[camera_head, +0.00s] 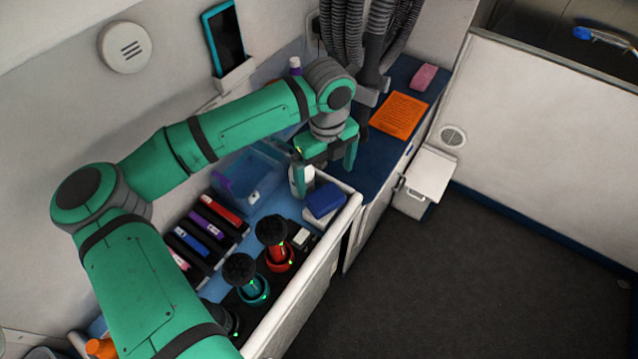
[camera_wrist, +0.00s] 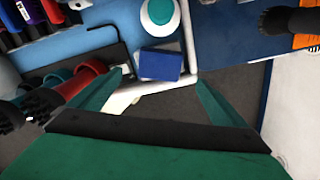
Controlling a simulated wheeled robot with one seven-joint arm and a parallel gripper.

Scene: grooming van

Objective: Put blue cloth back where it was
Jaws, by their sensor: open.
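The folded blue cloth (camera_head: 325,199) lies in the corner of the white-rimmed worktop (camera_head: 352,208), by a low white rim, with a pale item showing at its lower edge. In the wrist view the blue cloth (camera_wrist: 160,65) shows between the fingertips, some way beyond them. My gripper (camera_head: 326,168) is open and empty, its fingers pointing down above this corner of the worktop. In the wrist view my gripper (camera_wrist: 161,80) has its two teal fingers spread wide. I cannot tell the exact height over the cloth.
A clear blue bin (camera_head: 248,178), several clippers, and red (camera_head: 279,257) and teal (camera_head: 255,290) holders with black brushes fill the worktop. An orange sheet (camera_head: 398,115) and pink block (camera_head: 424,77) lie on the dark-blue counter beyond.

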